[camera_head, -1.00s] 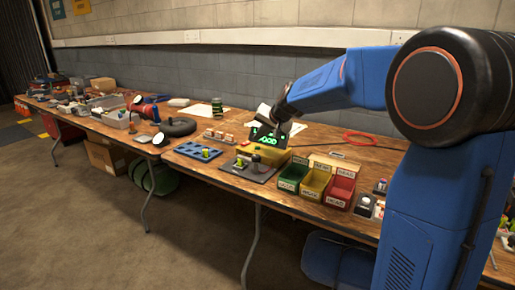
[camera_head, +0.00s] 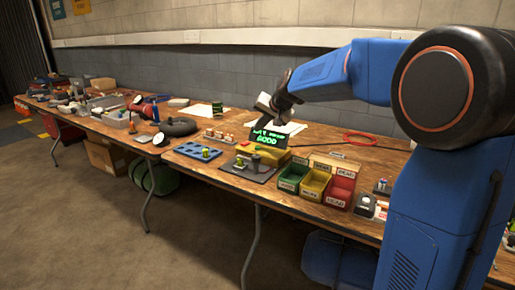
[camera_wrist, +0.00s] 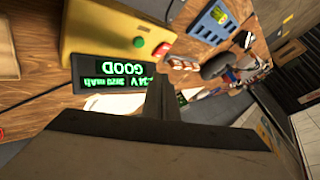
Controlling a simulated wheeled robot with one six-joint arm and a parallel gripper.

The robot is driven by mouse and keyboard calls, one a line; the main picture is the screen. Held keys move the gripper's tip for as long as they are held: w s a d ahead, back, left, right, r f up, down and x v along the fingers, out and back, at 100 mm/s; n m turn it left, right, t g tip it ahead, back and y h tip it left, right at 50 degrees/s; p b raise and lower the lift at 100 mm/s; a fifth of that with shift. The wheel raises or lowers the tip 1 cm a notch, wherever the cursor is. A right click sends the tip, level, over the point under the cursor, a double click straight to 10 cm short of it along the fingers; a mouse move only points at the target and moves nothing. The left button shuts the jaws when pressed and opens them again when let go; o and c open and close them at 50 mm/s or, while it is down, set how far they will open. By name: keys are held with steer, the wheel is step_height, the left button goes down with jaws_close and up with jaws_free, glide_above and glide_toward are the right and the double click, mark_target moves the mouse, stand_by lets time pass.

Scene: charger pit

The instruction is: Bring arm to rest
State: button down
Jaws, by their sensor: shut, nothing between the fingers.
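My blue arm (camera_head: 330,72) reaches left over the bench from the right side of the head view. My gripper (camera_wrist: 160,97) is shut and empty in the wrist view, its fingers close together in front of the tester's display. In the head view the dark wrist (camera_head: 284,92) hangs above and behind the yellow tester (camera_head: 263,154). The black display (camera_head: 268,138) has green text reading "GOOD"; it shows upside down in the wrist view (camera_wrist: 115,74). The fingertips are hard to make out in the head view.
Green (camera_head: 293,177), yellow (camera_head: 314,184) and red (camera_head: 340,190) bins stand at the bench front. A blue tray (camera_head: 198,151) lies left of the tester. A red cable (camera_head: 361,138) lies behind the bins. The wooden bench (camera_head: 235,183) has bare patches along its front edge.

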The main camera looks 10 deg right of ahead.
steer(key=s+d+f+n+g+h, duration=0.1)
steer(key=s, duration=1.2)
steer(key=s+d+f+n+g, duration=0.1)
steer(key=s+n, duration=0.1)
steer(key=s, duration=1)
steer(key=s+d+f, duration=0.1)
steer(key=s+f, duration=0.2)
steer(key=s, duration=0.5)
steer(key=s+d+f+n+g+h, duration=0.1)
steer(key=s+f, duration=0.3)
steer(key=s, duration=0.4)
steer(key=s+d+f+h, duration=0.1)
steer(key=s+f, duration=0.3)
steer(key=s, duration=0.4)
steer(key=shift+s+d+f+n+g, duration=0.25)
steer(key=shift+s+d+n+g, duration=0.15)
steer(key=shift+d, duration=0.35)
stand_by(0.3)
